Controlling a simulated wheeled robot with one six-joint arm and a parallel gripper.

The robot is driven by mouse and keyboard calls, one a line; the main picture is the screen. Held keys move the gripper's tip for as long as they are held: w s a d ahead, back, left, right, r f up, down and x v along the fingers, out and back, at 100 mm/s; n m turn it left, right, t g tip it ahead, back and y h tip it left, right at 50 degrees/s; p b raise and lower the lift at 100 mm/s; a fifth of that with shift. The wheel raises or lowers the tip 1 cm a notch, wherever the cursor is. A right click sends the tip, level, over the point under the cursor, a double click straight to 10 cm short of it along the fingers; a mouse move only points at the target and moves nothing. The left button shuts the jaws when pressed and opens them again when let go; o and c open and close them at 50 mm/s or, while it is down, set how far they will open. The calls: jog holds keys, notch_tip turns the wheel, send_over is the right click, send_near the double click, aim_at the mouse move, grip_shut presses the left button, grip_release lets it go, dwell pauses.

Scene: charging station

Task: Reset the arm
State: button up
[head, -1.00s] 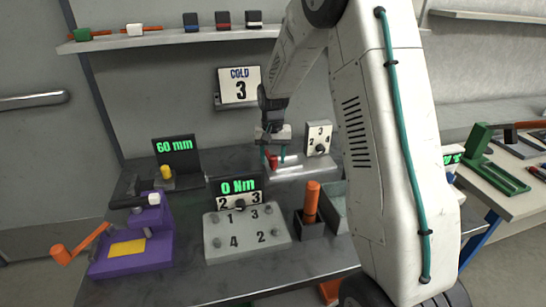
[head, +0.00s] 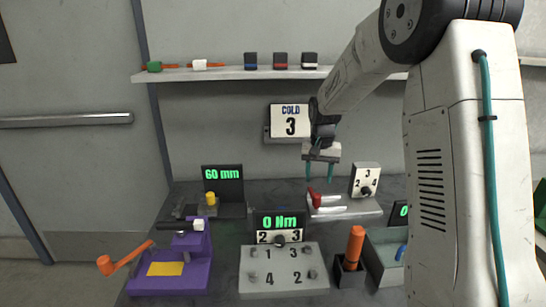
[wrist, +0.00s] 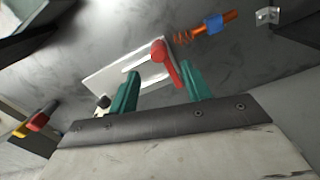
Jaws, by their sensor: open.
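My arm rises at the right of the head view and reaches left over the workbench (head: 225,262). My gripper (head: 319,174) hangs above the bench with its fingers pointing down, open and apart from everything. In the wrist view its two green fingers (wrist: 160,92) are spread with nothing held between them. A light grey block with a red handle (head: 314,198) stands on the bench just below the fingertips. The red handle also shows in the wrist view (wrist: 166,62), beyond the fingers.
A purple device (head: 180,262), a grey numbered block (head: 283,271) and an orange-handled tool in a holder (head: 354,248) stand in front.

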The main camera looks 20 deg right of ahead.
jog(key=s+a+r+n, duration=0.2)
jog(key=s+a+r, duration=0.2)
jog(key=s, duration=0.8)
jog(key=s+a+r+n+t, duration=0.1)
jog(key=s+a+r, duration=0.3)
jog(key=s, duration=0.8)
jog(key=s+a+r+n, duration=0.3)
jog(key=s+a+r, duration=0.1)
jog(key=s, duration=0.8)
jog(key=shift+s+a+r, duration=0.15)
jog(key=shift+s+a, duration=0.15)
jog(key=shift+a, duration=0.4)
